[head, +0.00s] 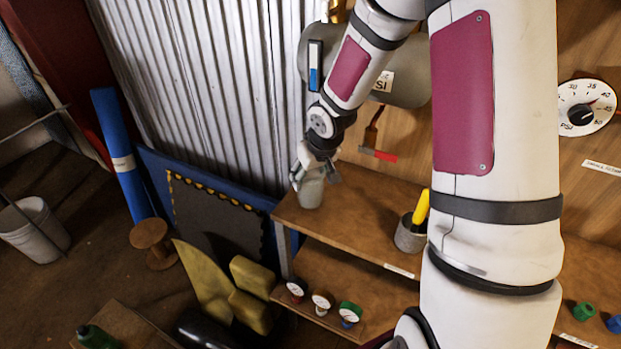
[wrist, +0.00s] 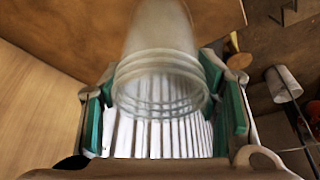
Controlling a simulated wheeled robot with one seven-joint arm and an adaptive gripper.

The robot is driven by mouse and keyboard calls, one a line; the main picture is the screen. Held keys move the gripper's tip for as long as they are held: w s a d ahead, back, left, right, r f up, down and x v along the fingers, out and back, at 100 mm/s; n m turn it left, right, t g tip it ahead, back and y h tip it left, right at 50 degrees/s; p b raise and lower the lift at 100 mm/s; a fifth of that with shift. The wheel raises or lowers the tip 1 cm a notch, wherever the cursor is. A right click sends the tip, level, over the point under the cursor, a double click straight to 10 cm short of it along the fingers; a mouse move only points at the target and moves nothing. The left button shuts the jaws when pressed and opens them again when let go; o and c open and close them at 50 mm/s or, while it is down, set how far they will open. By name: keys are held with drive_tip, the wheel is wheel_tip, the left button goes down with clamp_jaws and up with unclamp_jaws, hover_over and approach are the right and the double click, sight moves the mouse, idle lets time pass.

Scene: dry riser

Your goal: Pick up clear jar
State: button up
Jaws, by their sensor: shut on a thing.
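The clear jar (head: 311,190) is at the left end of the upper wooden shelf in the head view. It looks upright, with its top hidden by my gripper. In the wrist view the jar (wrist: 160,60) is see-through, with its ringed mouth toward the camera. My gripper (head: 313,172) is shut on the jar; in the wrist view its green-padded fingers (wrist: 165,105) lie on both sides of the jar's neck. I cannot tell whether the jar's base touches the shelf.
The upper shelf (head: 352,215) is clear to the right up to a grey cup (head: 409,235) with a yellow item. A grey tank (head: 395,92) and a red-handled tool (head: 378,154) are behind. Corrugated metal (head: 200,80) stands left. Small round-topped items line the lower shelf (head: 330,270).

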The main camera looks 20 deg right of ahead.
drive_tip(key=shift+r, duration=0.55)
drive_tip(key=s+a+r+p, duration=0.1)
drive_tip(key=s+r+p, duration=0.2)
drive_tip(key=s, duration=1.3)
drive_tip(key=shift+a+r+p, duration=0.15)
drive_tip(key=shift+a+p, duration=0.1)
drive_tip(key=shift+p, duration=0.95)
drive_tip(key=w+a, duration=0.5)
drive_tip(key=w, duration=0.9)
drive_tip(key=shift+a, duration=0.1)
